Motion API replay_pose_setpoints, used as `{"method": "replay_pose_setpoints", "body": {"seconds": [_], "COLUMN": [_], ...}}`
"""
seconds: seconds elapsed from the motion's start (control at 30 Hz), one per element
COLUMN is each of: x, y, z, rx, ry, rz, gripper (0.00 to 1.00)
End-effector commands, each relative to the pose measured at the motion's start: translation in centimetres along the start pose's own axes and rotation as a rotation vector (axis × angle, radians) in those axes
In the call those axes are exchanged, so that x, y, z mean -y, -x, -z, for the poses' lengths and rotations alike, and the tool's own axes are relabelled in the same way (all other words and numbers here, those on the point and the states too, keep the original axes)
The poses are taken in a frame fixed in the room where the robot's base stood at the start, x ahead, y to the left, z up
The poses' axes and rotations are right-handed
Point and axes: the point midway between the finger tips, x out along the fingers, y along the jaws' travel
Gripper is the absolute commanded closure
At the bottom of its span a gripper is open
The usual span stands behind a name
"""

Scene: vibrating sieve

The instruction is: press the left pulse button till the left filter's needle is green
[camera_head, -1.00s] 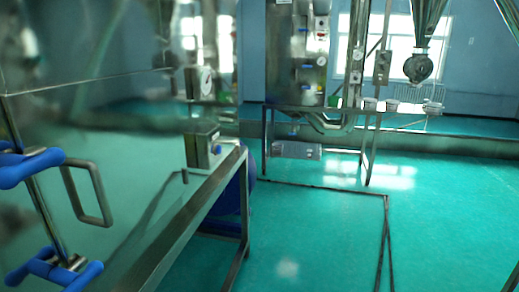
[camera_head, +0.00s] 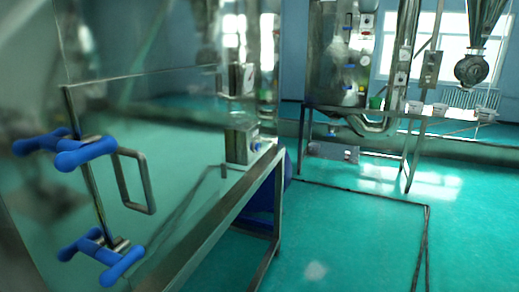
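A small steel control box (camera_head: 238,146) with a blue round knob or button (camera_head: 257,146) sits at the right end of the near steel cabinet's frame. Above it is a pale gauge-like plate (camera_head: 248,78), seen almost edge-on, so no needle can be read. A far steel machine (camera_head: 337,75) carries small round fittings on its front, including a white dial-like one (camera_head: 366,60). They are too small to read. I cannot tell which fitting is the left pulse button or the left filter's gauge. My gripper is not in view.
The near cabinet has a steel door handle (camera_head: 135,180) and blue knobbed clamps (camera_head: 102,258) that stick out at the left. Its steel frame (camera_head: 215,225) runs along the middle. The green floor (camera_head: 355,235) on the right is mostly open, with a dark line across it.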

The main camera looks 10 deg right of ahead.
Motion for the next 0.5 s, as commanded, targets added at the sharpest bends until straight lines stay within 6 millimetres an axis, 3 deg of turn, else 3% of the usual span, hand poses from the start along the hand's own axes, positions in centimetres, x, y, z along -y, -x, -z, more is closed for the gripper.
{"method": "replay_pose_setpoints", "body": {"seconds": [0.03, 0.23, 0.5], "x": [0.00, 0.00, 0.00], "y": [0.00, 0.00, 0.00], "z": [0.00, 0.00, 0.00], "rx": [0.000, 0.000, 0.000], "ry": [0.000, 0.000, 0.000], "rz": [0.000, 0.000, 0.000], "gripper": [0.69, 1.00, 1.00]}}
